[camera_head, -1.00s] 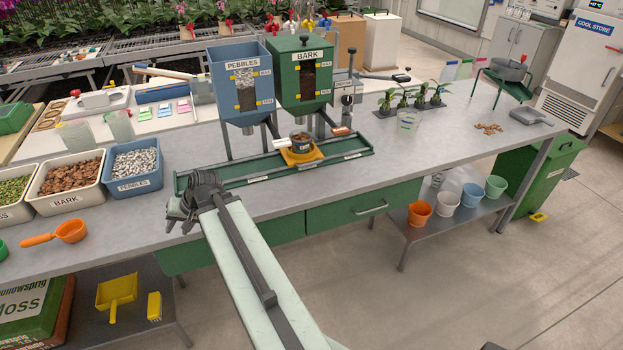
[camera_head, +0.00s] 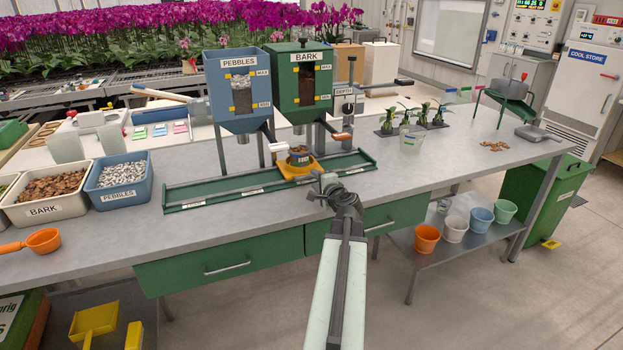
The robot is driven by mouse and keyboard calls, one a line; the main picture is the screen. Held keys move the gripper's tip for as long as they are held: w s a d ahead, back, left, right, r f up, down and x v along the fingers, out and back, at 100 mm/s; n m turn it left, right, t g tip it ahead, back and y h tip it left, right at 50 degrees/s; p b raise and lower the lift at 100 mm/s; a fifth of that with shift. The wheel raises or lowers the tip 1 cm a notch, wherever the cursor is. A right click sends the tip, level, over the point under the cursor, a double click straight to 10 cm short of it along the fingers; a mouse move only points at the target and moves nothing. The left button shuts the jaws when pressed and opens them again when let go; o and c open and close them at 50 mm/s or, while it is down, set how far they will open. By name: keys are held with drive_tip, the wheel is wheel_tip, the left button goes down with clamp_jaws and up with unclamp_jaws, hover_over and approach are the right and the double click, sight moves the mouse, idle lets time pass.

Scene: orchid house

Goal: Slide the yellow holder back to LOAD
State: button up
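The yellow holder (camera_head: 290,170) sits in the green rail (camera_head: 220,194), below the bark hopper (camera_head: 306,84) and right of the pebbles hopper (camera_head: 237,92). A small dark pot (camera_head: 299,155) with a label stands in the holder. My gripper (camera_head: 322,187) is at the front edge of the rail, just right of and in front of the holder. It looks apart from the holder, but its fingers are too small to tell whether they are open. The rail's label strips are too small to read, so I cannot tell which is LOAD.
A white-tipped lever (camera_head: 281,151) hangs beside the holder, and an orange-tipped lever (camera_head: 342,137) is to the right. A depth stand (camera_head: 344,103) rises behind the rail. Tubs of bark (camera_head: 45,212) and pebbles (camera_head: 124,202) stand left.

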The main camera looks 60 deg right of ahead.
sight(311, 176)
drive_tip(key=b+x, duration=0.1)
drive_tip(key=x, duration=0.4)
drive_tip(key=shift+w, duration=0.1)
clamp_jaws()
idle(1.1)
